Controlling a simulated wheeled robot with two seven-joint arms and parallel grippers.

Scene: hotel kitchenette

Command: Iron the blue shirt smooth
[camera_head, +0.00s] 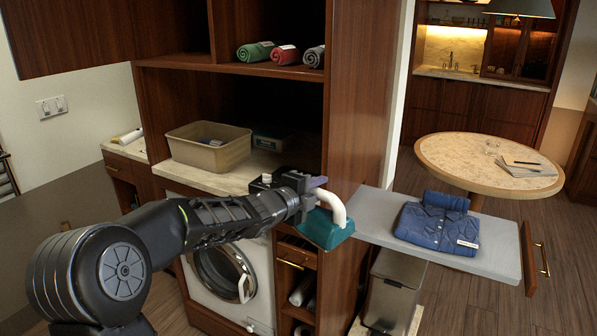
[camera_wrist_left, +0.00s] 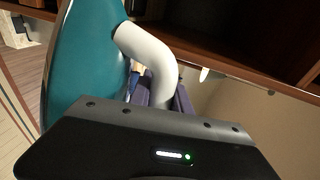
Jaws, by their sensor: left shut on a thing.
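The blue shirt (camera_head: 420,227) lies folded on the grey ironing board (camera_head: 492,262), with a small white tag at its front right corner. The iron (camera_head: 322,232) has a teal body and a white curved handle. It is at the board's left end, apart from the shirt; I cannot tell whether it touches the board. My left gripper (camera_head: 316,188) is shut on the iron's handle. The left wrist view shows the teal body (camera_wrist_left: 82,62) tilted in the picture and the white handle (camera_wrist_left: 150,52) between the fingers. My right gripper is not in view.
A washing machine (camera_head: 205,283) and a counter with a beige bin (camera_head: 208,155) are at the left. A wooden post (camera_head: 357,100) rises behind the iron. A grey trash bin (camera_head: 392,290) stands below the board. A round table (camera_head: 450,160) stands behind.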

